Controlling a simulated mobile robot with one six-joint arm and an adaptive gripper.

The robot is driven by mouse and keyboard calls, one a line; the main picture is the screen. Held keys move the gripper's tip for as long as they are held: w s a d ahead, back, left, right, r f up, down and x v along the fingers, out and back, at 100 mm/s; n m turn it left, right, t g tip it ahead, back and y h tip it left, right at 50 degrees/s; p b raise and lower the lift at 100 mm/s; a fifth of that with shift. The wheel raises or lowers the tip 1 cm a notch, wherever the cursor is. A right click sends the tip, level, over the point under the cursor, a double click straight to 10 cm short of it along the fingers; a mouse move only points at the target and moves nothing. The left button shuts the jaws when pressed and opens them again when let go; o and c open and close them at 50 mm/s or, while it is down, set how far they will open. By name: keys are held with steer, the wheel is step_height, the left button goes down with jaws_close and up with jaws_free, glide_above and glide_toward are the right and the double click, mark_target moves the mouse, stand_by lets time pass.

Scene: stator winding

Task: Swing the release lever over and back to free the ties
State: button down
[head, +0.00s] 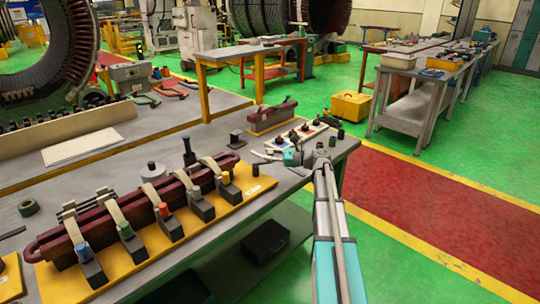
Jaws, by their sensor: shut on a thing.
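A long dark-red coil bar (88,233) lies on a yellow base plate (134,258) on the near bench. My gripper (277,156) is at the right end of the bench, beyond the plate's far right end. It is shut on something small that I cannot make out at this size. I cannot pick out the release lever with certainty.
A pale board with small dark and red parts (305,132) lies just behind my gripper. A maroon block (272,116), a white spool (153,171) and a black upright piece (188,150) stand on the bench. Green floor and a red walkway (420,205) are clear on the right.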

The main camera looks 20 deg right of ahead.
steer(key=shift+s+a+m+t+h, duration=0.25)
steer(key=shift+s+m+t+h, duration=0.25)
steer(key=shift+m+t+h, duration=0.4)
steer(key=shift+s+a+m+t+h, duration=0.2)
steer(key=shift+s+m+t+h, duration=0.3)
steer(key=shift+m+t+h, duration=0.35)
steer(key=m+h, duration=0.1)
steer(key=t+h, duration=0.1)
steer(key=s+m+t+h, duration=0.1)
steer(key=h, duration=0.1)
steer(key=shift+a+m, duration=0.35)
steer(key=shift+a, duration=0.05)
steer(key=m+h, duration=0.2)
steer(key=h, duration=0.1)
steer(key=a+m+t+h, duration=0.1)
steer(key=h, duration=0.1)
steer(key=shift+s+a, duration=0.1)
steer(key=shift+s, duration=0.3)
steer(key=shift+s+a+m+h, duration=0.1)
steer(key=shift+a+m+h, duration=0.1)
steer(key=shift+m+h, duration=0.55)
steer(key=shift+a+m+h, duration=0.15)
steer(key=shift+m+h, duration=0.3)
steer(key=shift+h, duration=0.85)
steer(key=shift+c, duration=2.2)
jaws_free()
steer(key=shift+d+y, duration=0.15)
steer(key=shift+y, duration=0.35)
